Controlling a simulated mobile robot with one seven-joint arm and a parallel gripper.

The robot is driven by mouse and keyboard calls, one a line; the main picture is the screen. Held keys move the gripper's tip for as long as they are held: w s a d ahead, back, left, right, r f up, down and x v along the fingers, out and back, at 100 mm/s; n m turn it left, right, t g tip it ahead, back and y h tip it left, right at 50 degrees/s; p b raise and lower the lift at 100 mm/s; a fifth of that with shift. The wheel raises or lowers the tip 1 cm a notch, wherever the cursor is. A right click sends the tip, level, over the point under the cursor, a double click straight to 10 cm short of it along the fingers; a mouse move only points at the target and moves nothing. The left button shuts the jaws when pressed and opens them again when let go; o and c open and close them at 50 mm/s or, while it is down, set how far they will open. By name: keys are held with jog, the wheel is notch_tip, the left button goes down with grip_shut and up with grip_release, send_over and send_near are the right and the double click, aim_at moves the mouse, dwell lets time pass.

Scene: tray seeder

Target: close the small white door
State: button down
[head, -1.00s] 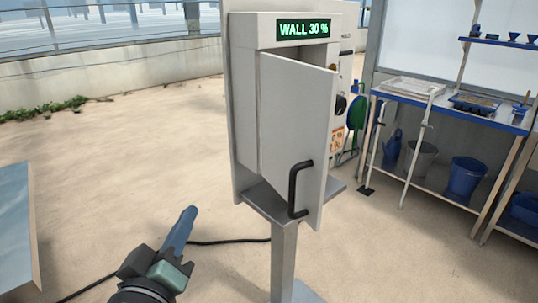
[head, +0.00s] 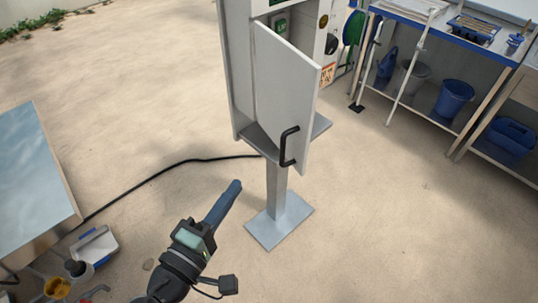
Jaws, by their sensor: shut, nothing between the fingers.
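The small white door (head: 284,92) stands partly open on the white cabinet (head: 243,62), which is on a grey post. Its black handle (head: 289,146) is near the lower right edge of the door. Part of the cabinet's inside shows past the door's top edge. My gripper (head: 238,184) is shut and empty, below and to the left of the handle, clear of the door and the post.
The post's square base plate (head: 279,221) stands on sandy floor, and a black cable (head: 172,172) runs left from the post. A table (head: 32,190) is at left. A blue-edged bench (head: 424,27) with buckets below is at right. Floor around the post is clear.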

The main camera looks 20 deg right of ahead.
jog(key=w+d+p, duration=0.3)
jog(key=w+d, duration=0.1)
jog(key=d, duration=0.5)
jog(key=shift+d, duration=0.15)
